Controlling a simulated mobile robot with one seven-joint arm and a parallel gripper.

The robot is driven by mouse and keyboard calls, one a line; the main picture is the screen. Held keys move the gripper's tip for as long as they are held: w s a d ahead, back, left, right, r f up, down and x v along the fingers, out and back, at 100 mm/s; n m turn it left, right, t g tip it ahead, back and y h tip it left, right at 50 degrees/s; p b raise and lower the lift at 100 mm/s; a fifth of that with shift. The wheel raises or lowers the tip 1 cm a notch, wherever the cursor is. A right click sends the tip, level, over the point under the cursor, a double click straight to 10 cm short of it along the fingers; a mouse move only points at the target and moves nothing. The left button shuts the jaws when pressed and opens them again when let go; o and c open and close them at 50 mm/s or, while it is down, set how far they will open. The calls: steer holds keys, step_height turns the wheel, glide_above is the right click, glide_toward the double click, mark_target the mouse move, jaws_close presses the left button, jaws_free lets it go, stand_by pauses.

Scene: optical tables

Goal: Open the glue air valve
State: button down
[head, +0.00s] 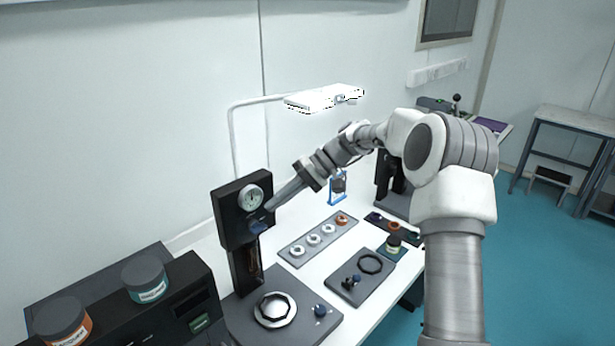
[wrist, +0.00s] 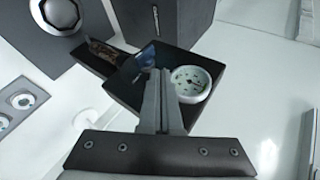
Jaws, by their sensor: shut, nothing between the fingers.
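A dark upright unit (head: 228,212) carries a round white dial gauge (head: 250,197), with a small blue knob (head: 258,228) below it. This knob is probably the glue air valve; no label is readable. My gripper (head: 268,207) is shut and empty, with its tips close to the front of the unit near the knob. In the wrist view, the shut fingers (wrist: 159,74) point at the unit's face, beside the gauge (wrist: 190,84). The blue knob (wrist: 146,56) is partly hidden by the fingertips. I cannot tell whether they touch it.
A round metal chuck (head: 275,310) and another blue knob (head: 320,310) sit on the base below. Jars (head: 144,278) stand on a dark box at left. A grey strip with several round parts (head: 298,251) and a plate with a black ring (head: 352,284) lie to the right.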

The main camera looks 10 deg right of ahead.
steer(key=v, duration=1.5)
steer(key=shift+b, duration=0.3)
steer(key=s+a+r+m+t+h, duration=0.15)
steer(key=s+a+h, duration=0.25)
steer(key=s, duration=0.4)
steer(key=s+a+r+t+h, duration=0.1)
steer(key=s+a+r+h, duration=0.2)
steer(key=s, duration=0.4)
steer(key=s+d+f+t+h+b, duration=0.1)
steer(key=s+f, duration=0.3)
steer(key=s, duration=0.6)
steer(key=s+d+f+t+h, duration=0.1)
steer(key=s+f+t+h, duration=0.1)
steer(key=s, duration=0.7)
steer(key=shift+s+d+f+m+t+h+b, duration=0.2)
steer(key=shift+s+f+m+t+h+b, duration=0.2)
steer(key=shift+f+t, duration=0.4)
steer(key=shift+f, duration=0.15)
